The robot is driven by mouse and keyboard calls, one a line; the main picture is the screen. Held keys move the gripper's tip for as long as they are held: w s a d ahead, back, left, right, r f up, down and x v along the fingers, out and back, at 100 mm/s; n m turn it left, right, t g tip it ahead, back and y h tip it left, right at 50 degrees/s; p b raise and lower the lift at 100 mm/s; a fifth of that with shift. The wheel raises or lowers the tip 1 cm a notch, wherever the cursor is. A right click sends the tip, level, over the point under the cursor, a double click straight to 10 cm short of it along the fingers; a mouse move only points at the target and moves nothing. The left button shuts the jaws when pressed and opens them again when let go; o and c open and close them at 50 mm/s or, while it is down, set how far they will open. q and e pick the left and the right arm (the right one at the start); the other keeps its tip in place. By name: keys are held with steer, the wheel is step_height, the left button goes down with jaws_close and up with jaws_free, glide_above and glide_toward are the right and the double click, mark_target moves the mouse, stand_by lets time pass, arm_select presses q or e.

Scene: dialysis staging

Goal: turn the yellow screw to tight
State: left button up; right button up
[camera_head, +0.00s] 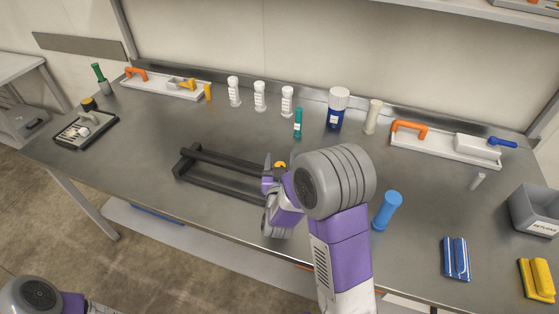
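A small yellow piece (280,164), which looks like the yellow screw, shows just past my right wrist, at the right end of a black rack (222,187). Only its top shows; my arm hides the rest, and I cannot tell how tight it is. My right gripper (269,171) is at this piece, with its fingers close beside it. The wrist covers most of the fingers, so whether they touch or grip it is unclear. My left gripper is outside the view; only part of my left arm shows at the bottom left.
White bottles (260,97) and a blue-labelled jar (337,108) stand along the back. White trays with orange handles (410,130) lie at both back sides. A grey bin (536,211) is far right. The left middle tabletop is clear.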

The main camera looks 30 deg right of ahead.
steer(key=c, duration=0.9)
steer(key=shift+c, duration=0.3)
steer(key=shift+m+g+h, duration=0.3)
steer(key=shift+m+h, duration=0.1)
steer(key=shift+h, duration=0.1)
steer(key=o, duration=1)
steer(key=shift+s, duration=0.1)
